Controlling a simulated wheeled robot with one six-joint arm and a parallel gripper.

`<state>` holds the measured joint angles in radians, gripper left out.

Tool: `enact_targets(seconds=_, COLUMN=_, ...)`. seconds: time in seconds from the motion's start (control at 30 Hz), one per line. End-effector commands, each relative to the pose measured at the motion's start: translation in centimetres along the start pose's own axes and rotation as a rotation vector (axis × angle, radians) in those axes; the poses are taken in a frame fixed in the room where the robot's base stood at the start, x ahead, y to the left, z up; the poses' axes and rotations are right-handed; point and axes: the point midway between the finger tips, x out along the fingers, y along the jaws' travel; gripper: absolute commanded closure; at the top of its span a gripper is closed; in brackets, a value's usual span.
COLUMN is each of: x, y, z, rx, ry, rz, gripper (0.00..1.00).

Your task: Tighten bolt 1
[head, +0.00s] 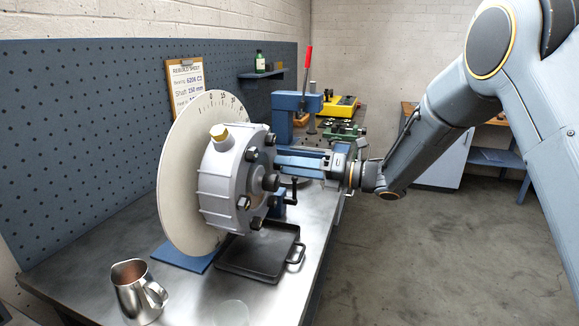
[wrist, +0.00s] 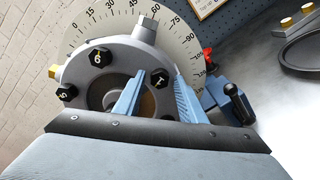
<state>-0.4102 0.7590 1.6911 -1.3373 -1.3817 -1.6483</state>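The grey rotor hub (head: 228,185) stands upright in front of a pale dial disc (head: 180,180) with a scale. Black hex bolts ring its face. In the wrist view, bolt 1 (wrist: 160,79) shows between the tips of my two blue fingers. Bolt 6 (wrist: 98,57) and bolt 5 (wrist: 66,92) sit to its left. My gripper (wrist: 160,72) is open, one finger on each side of bolt 1; I cannot tell whether they touch it. In the head view, my gripper (head: 278,158) reaches the hub's face from the right. Bolt numbers are not readable there.
A black tray (head: 258,262) lies below the rotor on the metal bench. A steel jug (head: 138,292) stands at the front left. A blue press (head: 297,103) with a red-handled lever stands behind. The floor to the right is clear.

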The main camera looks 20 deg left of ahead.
Motion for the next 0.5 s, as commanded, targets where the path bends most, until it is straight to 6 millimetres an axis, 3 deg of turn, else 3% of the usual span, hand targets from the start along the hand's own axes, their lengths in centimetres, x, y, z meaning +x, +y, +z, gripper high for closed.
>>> enact_targets(seconds=0.03, x=-0.01, y=0.0, z=0.0, rx=0.0, ry=0.0, rz=0.0, gripper=0.73)
enact_targets(seconds=0.2, x=-0.02, y=0.0, z=0.01, rx=0.0, ry=0.0, rz=0.0, gripper=1.0)
enact_targets(seconds=0.5, x=-0.03, y=-0.04, z=-0.01, rx=0.035, ry=0.0, rz=0.0, gripper=1.0)
